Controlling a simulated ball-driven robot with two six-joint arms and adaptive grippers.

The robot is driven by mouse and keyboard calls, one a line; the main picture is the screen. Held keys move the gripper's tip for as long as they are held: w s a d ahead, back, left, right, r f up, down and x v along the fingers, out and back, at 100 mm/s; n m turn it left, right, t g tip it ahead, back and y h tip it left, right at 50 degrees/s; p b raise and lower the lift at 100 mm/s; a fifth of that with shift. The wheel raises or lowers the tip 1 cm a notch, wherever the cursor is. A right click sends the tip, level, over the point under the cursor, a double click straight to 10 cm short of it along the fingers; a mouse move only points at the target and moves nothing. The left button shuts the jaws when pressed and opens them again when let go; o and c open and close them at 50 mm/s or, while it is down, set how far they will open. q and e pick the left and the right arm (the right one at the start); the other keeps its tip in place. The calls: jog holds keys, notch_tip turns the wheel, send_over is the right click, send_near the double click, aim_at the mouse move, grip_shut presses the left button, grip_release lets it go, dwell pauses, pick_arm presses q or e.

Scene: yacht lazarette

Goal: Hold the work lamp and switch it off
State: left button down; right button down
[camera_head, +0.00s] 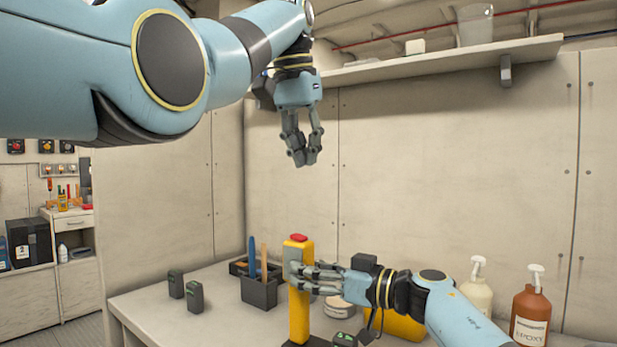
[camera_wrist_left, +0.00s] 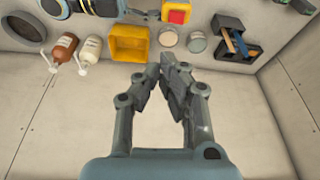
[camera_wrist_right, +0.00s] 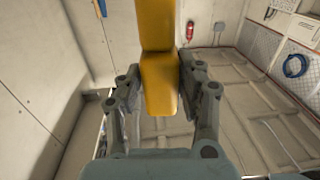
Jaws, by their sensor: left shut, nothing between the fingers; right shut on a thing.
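The work lamp (camera_head: 299,315) is a tall yellow post with a red button (camera_head: 299,238) on top and a dark base, upright on the bench. My right gripper (camera_head: 298,270) is shut around its upper part from the right. In the right wrist view the yellow body (camera_wrist_right: 158,85) sits between the fingers. My left gripper (camera_head: 303,160) is shut and empty, pointing down, well above the lamp top. In the left wrist view the red button (camera_wrist_left: 177,16) shows beyond the left fingertips (camera_wrist_left: 167,72), apart from them.
On the bench (camera_head: 160,304), a dark organiser (camera_head: 259,292) with tools stands left of the lamp, and two small dark boxes (camera_head: 194,297) farther left. A yellow bin (camera_head: 404,327), a can (camera_head: 337,307) and pump bottles (camera_head: 531,314) are to the right. A shelf (camera_head: 440,62) hangs above.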

pick_arm(q)
jog(key=shift+s+r, duration=0.1)
jog(key=shift+r, duration=0.25)
jog(key=shift+w+a+r+y, duration=0.25)
jog(key=shift+w+a+y, duration=0.1)
jog(key=shift+a, duration=0.3)
jog(key=shift+f, duration=0.1)
send_near(300, 235)
jog(key=x, duration=0.3)
jog(key=w+x, duration=0.1)
jog(key=x, duration=0.1)
jog(key=shift+d+f, duration=0.15)
jog(key=shift+d, duration=0.3)
jog(key=shift+w+a+f, duration=0.1)
jog(key=shift+w+f, duration=0.05)
jog(key=shift+f, duration=0.45)
jog(key=shift+a, duration=0.1)
